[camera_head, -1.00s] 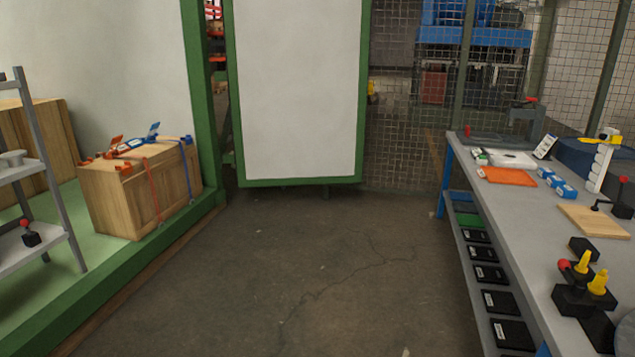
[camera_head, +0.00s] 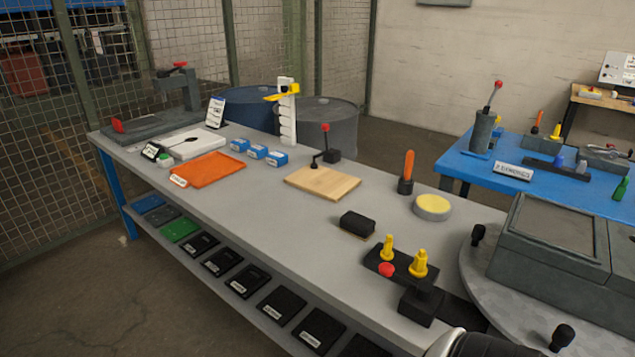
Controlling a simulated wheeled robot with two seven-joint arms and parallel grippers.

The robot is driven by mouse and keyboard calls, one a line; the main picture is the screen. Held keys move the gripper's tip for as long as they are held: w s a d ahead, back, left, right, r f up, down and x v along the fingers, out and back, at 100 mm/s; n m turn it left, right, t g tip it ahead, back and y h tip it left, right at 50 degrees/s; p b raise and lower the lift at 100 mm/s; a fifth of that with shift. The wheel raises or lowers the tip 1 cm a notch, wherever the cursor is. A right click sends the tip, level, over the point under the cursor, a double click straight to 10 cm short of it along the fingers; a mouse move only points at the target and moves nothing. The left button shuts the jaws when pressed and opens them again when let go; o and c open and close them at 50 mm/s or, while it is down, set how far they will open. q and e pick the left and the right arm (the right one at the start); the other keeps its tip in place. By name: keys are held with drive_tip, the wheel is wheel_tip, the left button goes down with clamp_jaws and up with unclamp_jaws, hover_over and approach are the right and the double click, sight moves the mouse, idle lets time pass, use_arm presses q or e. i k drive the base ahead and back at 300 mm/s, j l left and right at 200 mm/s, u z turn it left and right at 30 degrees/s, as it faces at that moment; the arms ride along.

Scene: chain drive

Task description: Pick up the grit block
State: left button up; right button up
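Neither of my grippers shows. A rounded grey and black piece at the bottom edge, right of centre, may be part of my arm.
Right of the block stands a black fixture with yellow knobs (camera_head: 419,264) and a red knob. Behind are a wooden board (camera_head: 322,183), an orange-handled tool (camera_head: 407,172) and a yellow-topped disc (camera_head: 432,207). A round grey plate (camera_head: 515,305) carries a large grey box. Bench surface left of the block is clear.

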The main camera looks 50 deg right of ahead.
sight(359, 225)
drive_tip(key=i+j+z, duration=0.1)
drive_tip(key=i+z, duration=0.35)
drive_tip(key=i+j+z, duration=0.3)
drive_tip(key=i+z, duration=0.2)
drive_tip(key=i+j+z, duration=0.45)
drive_tip(key=i+j, duration=0.1)
